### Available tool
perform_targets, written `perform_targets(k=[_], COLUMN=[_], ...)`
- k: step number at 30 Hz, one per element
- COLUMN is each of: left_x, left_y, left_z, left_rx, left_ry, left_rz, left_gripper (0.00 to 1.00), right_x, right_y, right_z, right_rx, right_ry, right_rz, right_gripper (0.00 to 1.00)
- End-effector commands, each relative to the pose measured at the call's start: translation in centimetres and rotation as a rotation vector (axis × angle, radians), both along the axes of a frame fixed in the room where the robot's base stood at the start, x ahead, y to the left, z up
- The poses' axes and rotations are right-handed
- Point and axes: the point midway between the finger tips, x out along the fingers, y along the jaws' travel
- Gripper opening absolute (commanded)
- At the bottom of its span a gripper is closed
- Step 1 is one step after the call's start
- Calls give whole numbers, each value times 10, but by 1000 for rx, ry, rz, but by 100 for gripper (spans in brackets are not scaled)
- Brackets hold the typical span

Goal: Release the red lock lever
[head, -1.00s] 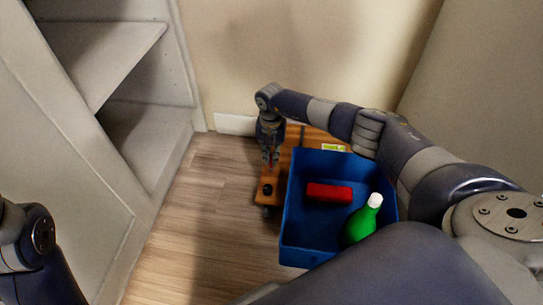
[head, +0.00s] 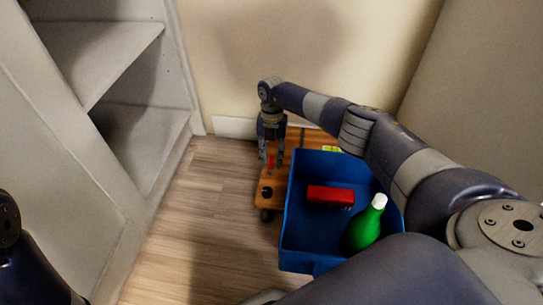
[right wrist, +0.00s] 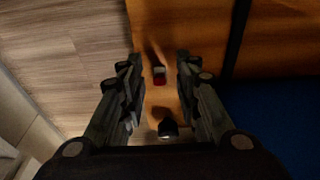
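The red lock lever (head: 270,163) is a small upright red piece on the wooden dolly (head: 268,190), near its left end. In the right wrist view the lever (right wrist: 159,76) shows red with a pale top, between the fingers. My right gripper (head: 271,160) is over the dolly, pointing down, with its fingers spread on both sides of the lever. In the right wrist view the gripper (right wrist: 157,66) is open, with gaps between the fingers and the lever. My left gripper is out of view; only part of my left arm shows at the lower left.
A blue bin (head: 297,235) sits on the dolly, holding a red object (head: 330,195) and a green bottle (head: 366,226). A black knob or wheel (right wrist: 168,128) is near the lever. Grey shelving (head: 120,215) stands left, a wall behind. Wood floor (head: 205,215) is clear left of the dolly.

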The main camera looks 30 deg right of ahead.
Motion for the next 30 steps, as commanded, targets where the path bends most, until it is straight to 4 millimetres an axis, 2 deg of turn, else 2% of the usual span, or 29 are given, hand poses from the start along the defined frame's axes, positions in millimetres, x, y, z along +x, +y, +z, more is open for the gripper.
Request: perform_targets(k=[8, 11, 21, 24, 30], left_x=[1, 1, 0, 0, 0], left_y=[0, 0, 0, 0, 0], left_z=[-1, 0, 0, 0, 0], left_rx=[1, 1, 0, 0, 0], left_ry=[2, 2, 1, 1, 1], left_rz=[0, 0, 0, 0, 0], left_gripper=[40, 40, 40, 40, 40], right_x=[2, 4, 14, 16, 17], right_y=[-1, -2, -9, -9, -10], right_z=[6, 20, 90, 104, 118], right_rx=[0, 0, -1, 0, 0], right_ry=[-1, -4, -2, -1, 0], right_rz=[1, 1, -1, 0, 0], right_gripper=[30, 30, 30, 30, 30])
